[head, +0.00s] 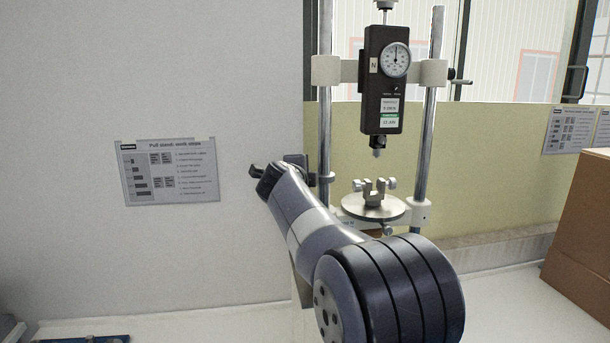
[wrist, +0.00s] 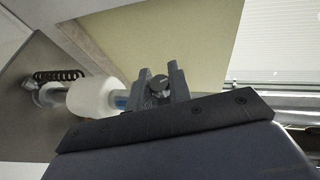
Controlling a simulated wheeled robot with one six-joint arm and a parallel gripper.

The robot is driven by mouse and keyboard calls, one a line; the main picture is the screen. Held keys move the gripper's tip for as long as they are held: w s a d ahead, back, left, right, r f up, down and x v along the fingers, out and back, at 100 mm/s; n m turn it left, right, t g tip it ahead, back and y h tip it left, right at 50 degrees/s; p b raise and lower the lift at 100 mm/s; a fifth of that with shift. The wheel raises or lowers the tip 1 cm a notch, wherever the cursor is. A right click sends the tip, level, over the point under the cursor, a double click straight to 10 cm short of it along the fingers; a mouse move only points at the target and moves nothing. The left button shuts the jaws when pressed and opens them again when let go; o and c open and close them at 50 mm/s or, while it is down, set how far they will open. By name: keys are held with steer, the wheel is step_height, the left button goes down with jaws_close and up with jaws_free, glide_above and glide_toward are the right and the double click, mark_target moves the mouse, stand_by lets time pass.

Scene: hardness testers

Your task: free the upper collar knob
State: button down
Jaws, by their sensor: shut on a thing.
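The test stand has two upright metal columns, the left column (head: 325,125) and the right column (head: 425,150). A small grey collar (head: 326,179) sits on the left column below the gauge. My gripper (head: 279,168) is just left of that column, at about this collar's height. In the wrist view my gripper (wrist: 160,82) is shut on a small dark round knob (wrist: 158,85) between its fingers. In the head view my wrist hides this knob, and I cannot tell for sure which collar it belongs to. A dark lever knob (head: 460,82) sticks out right of the upper crosshead collar (head: 433,73).
A black dial gauge (head: 385,85) hangs between the columns, above a round table (head: 374,207) with a forked fixture (head: 375,190). The wrist view shows a white cylinder (wrist: 92,97) and a black coil (wrist: 60,75) near the fingers. A cardboard box (head: 580,225) stands at right.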

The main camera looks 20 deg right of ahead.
steer(key=n+g+y, duration=0.1)
steer(key=g, duration=0.3)
steer(key=shift+n+g+y, duration=0.4)
steer(key=shift+g+y, duration=0.2)
steer(key=shift+g, duration=0.9)
steer(key=c, duration=1.3)
jaws_free()
